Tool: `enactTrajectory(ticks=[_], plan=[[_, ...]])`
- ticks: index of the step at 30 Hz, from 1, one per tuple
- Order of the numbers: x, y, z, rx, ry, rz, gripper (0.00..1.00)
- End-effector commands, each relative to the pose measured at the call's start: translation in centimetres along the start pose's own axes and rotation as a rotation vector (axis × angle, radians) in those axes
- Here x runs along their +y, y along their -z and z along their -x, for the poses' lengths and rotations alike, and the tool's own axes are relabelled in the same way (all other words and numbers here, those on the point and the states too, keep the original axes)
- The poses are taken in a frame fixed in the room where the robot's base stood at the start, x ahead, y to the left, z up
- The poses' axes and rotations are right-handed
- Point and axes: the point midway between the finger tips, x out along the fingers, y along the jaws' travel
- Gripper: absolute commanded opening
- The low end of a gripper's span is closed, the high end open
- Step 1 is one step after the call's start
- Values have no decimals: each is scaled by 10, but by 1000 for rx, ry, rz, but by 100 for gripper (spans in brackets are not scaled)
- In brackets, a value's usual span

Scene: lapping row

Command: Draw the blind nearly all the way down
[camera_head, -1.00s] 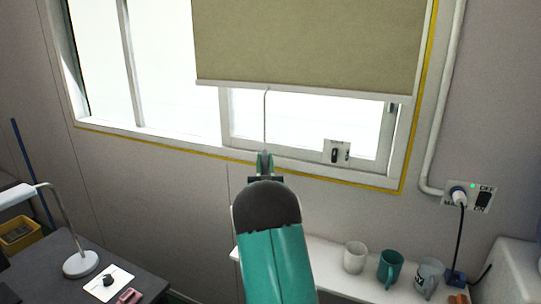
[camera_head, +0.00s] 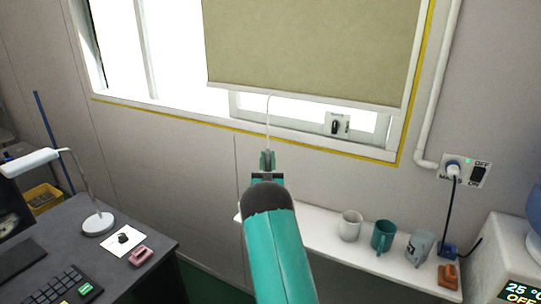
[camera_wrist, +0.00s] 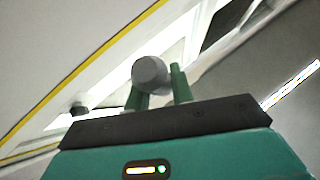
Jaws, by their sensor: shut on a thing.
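The olive-green roller blind (camera_head: 310,50) hangs over the right part of the window, its pale bottom bar (camera_head: 300,96) a little above the sill. A thin pull cord (camera_head: 268,118) runs from the bar down to my gripper (camera_head: 267,158). My gripper is shut on the cord's end, below the sill. In the wrist view, a grey rounded cord knob (camera_wrist: 151,75) sits between the two green fingers of my gripper (camera_wrist: 160,88). A strip of bright glass shows below the bar.
A white shelf (camera_head: 325,252) below the window holds a white mug (camera_head: 349,226), a teal mug (camera_head: 383,236) and a grey mug (camera_head: 419,246). A desk with a lamp (camera_head: 97,222) stands at left. A wall socket (camera_head: 465,170) is at right.

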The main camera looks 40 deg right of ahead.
Motion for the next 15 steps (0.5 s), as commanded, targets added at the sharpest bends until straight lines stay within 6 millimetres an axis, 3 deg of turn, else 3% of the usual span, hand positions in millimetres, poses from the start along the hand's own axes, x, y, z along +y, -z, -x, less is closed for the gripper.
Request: enactTrajectory(ticks=[15], plan=[[-1,-6,3,2,-3,2,0]])
